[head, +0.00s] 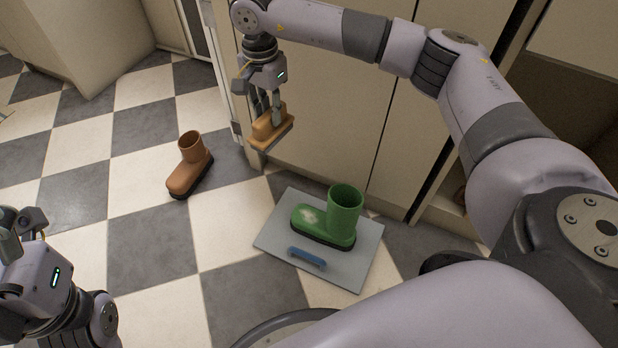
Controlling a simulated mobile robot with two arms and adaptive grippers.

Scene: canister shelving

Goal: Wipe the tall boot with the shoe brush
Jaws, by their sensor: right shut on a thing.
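The tall green boot (343,212) stands upright on a grey mat (343,272) on the floor. A pale patch shows on its foot. The shoe brush (266,131), with an orange-brown wooden body, is held in the air by my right gripper (266,117), which is shut on it. The brush is up and to the left of the green boot, apart from it, near the cabinet fronts. My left gripper (22,225) is at the lower left edge, partly cut off, away from the boots; its fingers do not show clearly.
A short brown boot (190,166) stands on the checkered floor left of the mat. A blue bar-shaped thing (307,258) lies on the mat in front of the green boot. Cabinets (335,110) stand close behind.

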